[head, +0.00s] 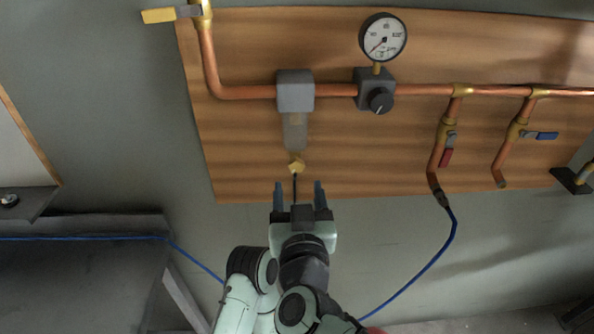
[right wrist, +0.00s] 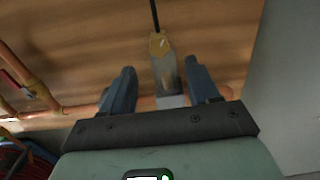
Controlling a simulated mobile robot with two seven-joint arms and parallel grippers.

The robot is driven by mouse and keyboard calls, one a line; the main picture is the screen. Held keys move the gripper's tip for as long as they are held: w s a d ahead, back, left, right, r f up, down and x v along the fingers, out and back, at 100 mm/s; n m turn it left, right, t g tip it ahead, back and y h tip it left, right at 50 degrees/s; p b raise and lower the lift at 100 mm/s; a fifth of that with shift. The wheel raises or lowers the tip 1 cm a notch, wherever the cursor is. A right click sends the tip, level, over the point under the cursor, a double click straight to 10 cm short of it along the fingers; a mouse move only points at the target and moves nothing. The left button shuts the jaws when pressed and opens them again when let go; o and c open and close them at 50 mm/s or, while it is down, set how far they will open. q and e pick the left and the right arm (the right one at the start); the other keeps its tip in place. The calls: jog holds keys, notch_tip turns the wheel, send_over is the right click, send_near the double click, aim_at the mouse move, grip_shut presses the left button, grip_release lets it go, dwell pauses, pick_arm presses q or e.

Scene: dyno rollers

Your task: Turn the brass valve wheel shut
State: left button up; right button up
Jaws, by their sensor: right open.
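I cannot make out a round brass wheel for certain. A small brass piece (head: 296,167) sits at the bottom of the clear filter bowl (head: 294,132), with a thin black stem or line hanging below it. The brass piece also shows in the right wrist view (right wrist: 158,45). My right gripper (head: 299,190) is open just below the brass piece, its two fingers either side of the black line and apart from the brass. In the right wrist view, the bowl shows between the fingers (right wrist: 162,85). My left gripper is not in view.
A copper pipe (head: 250,92) crosses the wooden board (head: 240,150). A gauge (head: 382,37) stands above a regulator knob (head: 381,101). A blue hose (head: 425,268) hangs below.

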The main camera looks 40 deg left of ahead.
aim_at(296, 167)
jog(key=x, duration=0.6)
jog(key=shift+w+a, duration=0.1)
jog(key=shift+c, duration=0.2)
jog(key=c, duration=1)
